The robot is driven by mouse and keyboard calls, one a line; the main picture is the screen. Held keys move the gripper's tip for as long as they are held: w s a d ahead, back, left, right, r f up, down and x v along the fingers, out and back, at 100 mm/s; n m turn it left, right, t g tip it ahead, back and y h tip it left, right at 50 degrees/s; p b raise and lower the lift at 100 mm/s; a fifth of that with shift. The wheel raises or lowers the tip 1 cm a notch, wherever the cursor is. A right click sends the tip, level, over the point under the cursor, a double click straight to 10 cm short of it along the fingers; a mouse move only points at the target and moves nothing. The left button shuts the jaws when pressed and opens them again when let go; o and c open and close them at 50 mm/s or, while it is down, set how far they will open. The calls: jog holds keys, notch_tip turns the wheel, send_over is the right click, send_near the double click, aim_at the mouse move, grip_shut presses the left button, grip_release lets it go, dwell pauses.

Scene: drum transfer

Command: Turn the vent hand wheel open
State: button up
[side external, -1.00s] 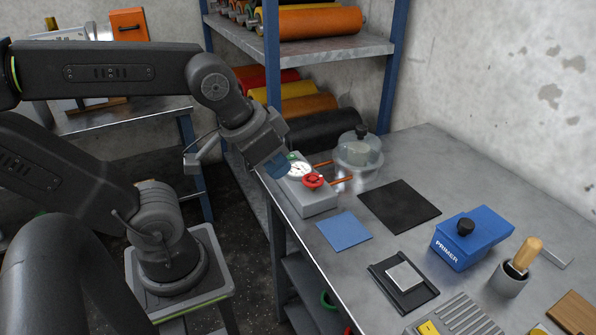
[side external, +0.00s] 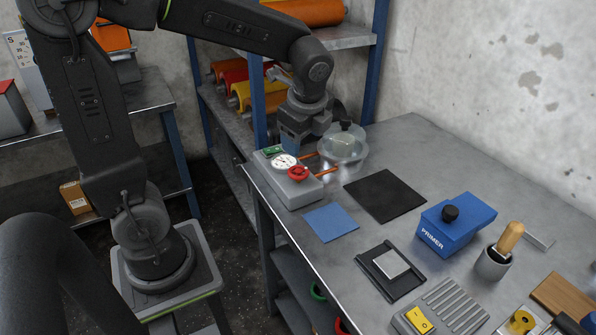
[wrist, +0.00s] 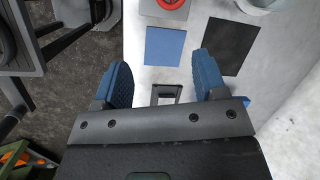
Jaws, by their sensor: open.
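The red vent hand wheel (side external: 298,172) sits on top of a grey box (side external: 290,190) beside a round white gauge (side external: 284,161), at the left end of the bench. Its lower part also shows at the top edge of the wrist view (wrist: 170,4). My gripper (side external: 290,148) has blue fingers and points down behind the gauge in the side view, apart from the wheel. In the wrist view my gripper (wrist: 163,70) is open, with nothing between its fingers. The fingertips are partly hidden behind the gauge box in the side view.
A blue mat (side external: 330,222) and black mat (side external: 386,195) lie flat in front. A blue primer box (side external: 457,225) stands further right. A shelf with rolls (side external: 255,95) is behind.

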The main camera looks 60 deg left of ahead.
aim_at(299, 170)
jog(key=shift+o, duration=1.4)
jog(key=w+a+f+m, duration=0.1)
jog(key=w+f+m+g, duration=0.1)
jog(key=m, duration=0.1)
jog(key=shift+w+a+y, duration=0.25)
jog(key=shift+a+y, duration=0.05)
jog(key=shift+a, duration=0.05)
jog(key=shift+o, duration=0.2)
jog(key=shift+w+a+f+m, duration=0.3)
jog(key=shift+a+f+m, duration=0.1)
jog(key=shift+m, duration=0.1)
jog(key=x, duration=1.3)
jog(key=shift+s+a+f, duration=0.1)
jog(key=shift+a+f, duration=0.05)
jog(key=shift+f, duration=0.05)
jog(key=shift+c, duration=0.5)
jog(key=c, duration=0.8)
